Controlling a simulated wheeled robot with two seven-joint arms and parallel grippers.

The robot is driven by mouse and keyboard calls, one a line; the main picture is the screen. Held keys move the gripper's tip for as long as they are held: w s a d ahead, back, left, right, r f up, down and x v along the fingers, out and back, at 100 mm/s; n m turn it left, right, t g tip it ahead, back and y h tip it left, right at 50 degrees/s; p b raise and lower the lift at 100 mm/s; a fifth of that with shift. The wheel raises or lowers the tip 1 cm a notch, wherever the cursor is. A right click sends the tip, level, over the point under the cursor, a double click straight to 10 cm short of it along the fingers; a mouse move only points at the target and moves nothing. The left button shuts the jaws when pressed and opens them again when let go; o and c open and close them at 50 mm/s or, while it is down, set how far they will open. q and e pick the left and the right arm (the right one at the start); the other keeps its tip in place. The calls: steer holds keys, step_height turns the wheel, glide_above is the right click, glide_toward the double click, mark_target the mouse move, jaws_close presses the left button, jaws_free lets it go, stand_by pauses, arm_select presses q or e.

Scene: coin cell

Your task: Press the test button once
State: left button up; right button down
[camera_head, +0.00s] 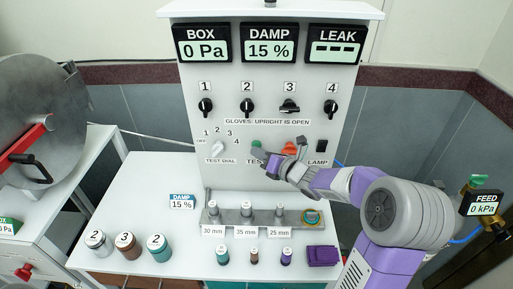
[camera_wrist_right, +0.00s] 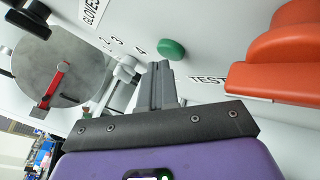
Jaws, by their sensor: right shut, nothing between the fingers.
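The green test button (camera_head: 256,145) is on the upright white panel, above a partly hidden label starting "TES". It shows as a green disc in the right wrist view (camera_wrist_right: 171,50), beside the "TEST" label. My right gripper (camera_head: 272,160) is shut and empty in front of the panel, just below and right of the button. In the wrist view its fingertips (camera_wrist_right: 160,66) appear close to the button's edge; whether they touch it I cannot tell. The leak display (camera_head: 336,44) shows dashes. My left gripper is not in view.
An orange-red control (camera_head: 289,149) sits just right of the button, partly behind my gripper. The white test dial (camera_head: 218,148) is to its left. Black knobs (camera_head: 247,107) line the panel above. Below, the bench (camera_head: 150,185) holds a metal fixture (camera_head: 225,219), jars and small cylinders.

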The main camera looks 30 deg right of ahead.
steer(key=shift+r, duration=0.2)
steer(key=shift+s+a+f+b, duration=0.1)
steer(key=shift+s+a+b, duration=0.35)
steer(key=shift+s, duration=0.25)
steer(key=shift+s+a+f+b, duration=0.1)
steer(key=shift+s+a+b, duration=0.3)
steer(key=shift+s+b, duration=0.25)
steer(key=shift+s+a+f+b, duration=0.1)
steer(key=shift+s+a+b, duration=0.35)
steer(key=shift+s, duration=0.25)
